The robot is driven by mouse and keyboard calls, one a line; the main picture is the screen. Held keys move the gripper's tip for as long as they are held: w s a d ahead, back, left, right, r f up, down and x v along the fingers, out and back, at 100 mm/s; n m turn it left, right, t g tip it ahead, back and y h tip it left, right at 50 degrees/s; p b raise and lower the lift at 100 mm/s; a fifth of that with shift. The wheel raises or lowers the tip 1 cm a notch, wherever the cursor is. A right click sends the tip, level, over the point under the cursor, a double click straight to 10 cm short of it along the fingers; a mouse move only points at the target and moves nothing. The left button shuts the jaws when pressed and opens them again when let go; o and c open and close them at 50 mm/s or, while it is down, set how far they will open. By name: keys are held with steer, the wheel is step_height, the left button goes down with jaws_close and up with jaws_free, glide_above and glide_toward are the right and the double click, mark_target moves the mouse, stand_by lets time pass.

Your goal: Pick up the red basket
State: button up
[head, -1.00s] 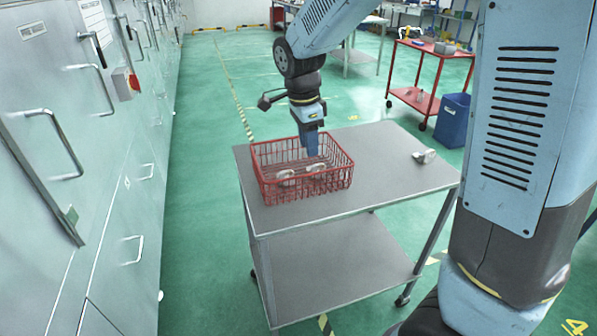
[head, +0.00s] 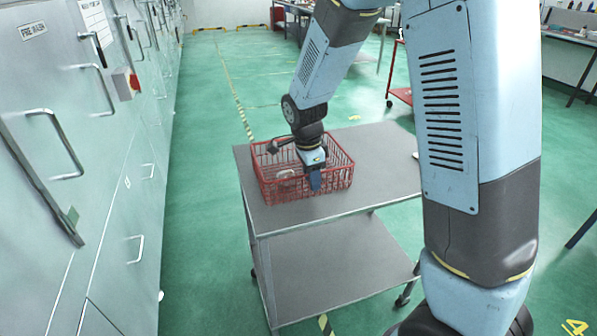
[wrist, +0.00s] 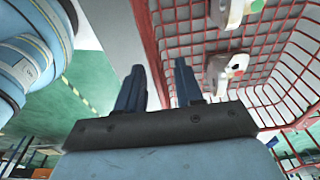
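The red basket (head: 275,192), a wire basket, stands upright on the upper shelf of a grey cart. My gripper (head: 316,184) is low at its near wall, right of the middle. In the wrist view, the two dark fingers (wrist: 160,82) are apart. The red wire wall (wrist: 150,45) runs between them as seen there; I cannot tell whether either finger touches it. Pale metal castings (wrist: 228,72) lie inside the basket, and one shows in the head view (head: 287,175). My gripper hides part of the near wall.
The grey cart (head: 375,180) has clear shelf to the right of the basket. A pale part (head: 416,155) there is mostly hidden by my arm. Metal cabinets (head: 75,150) line the left. Green floor (head: 200,230) lies open between cabinets and cart.

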steer(key=shift+d+f, duration=0.1)
steer(key=shift+f, duration=0.85)
jaws_close()
